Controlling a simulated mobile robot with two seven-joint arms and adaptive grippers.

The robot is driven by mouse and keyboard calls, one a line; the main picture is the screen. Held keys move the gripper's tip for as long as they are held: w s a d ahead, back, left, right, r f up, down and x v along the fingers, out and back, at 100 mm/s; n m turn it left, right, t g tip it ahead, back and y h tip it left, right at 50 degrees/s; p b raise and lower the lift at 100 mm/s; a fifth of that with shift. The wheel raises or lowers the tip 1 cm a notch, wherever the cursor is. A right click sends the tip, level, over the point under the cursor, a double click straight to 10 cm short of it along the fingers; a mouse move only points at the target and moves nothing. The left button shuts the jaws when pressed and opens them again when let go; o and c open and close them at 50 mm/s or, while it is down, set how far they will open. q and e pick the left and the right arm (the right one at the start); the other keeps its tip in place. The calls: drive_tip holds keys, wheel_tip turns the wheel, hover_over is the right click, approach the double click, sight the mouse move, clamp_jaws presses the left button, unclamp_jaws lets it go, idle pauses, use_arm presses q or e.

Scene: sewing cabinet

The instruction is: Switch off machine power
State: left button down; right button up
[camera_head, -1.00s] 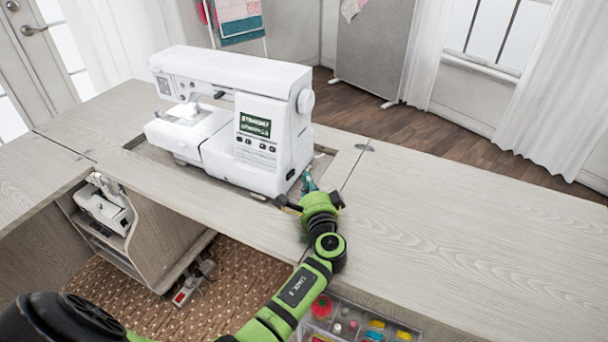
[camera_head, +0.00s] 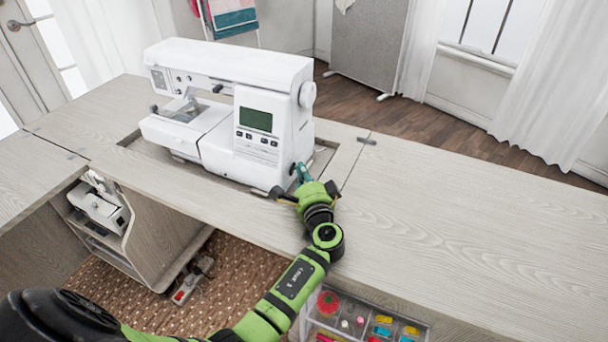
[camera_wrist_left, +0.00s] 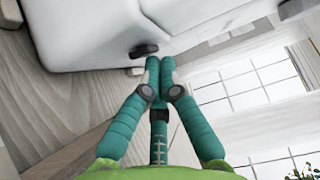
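The white sewing machine (camera_head: 225,105) stands in the recess of the table. Its small screen (camera_head: 256,119) is plain green with no text on it. My left gripper (camera_head: 301,174) is at the lower right end of the machine, close to its side wall. In the left wrist view the teal fingers (camera_wrist_left: 160,66) are together, with nothing seen between them. Their tips are beside a small black part (camera_wrist_left: 143,50) on the machine's white side (camera_wrist_left: 95,35), which may be the power switch. I cannot tell whether they touch it. My right gripper is not in view.
The wooden table top (camera_head: 450,215) is clear to the right of my arm. A clear box of sewing supplies (camera_head: 370,322) is below the table's front edge. A second white machine (camera_head: 100,207) sits in the cabinet at the left.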

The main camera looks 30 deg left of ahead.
use_arm(q)
drive_tip(key=v, duration=1.2)
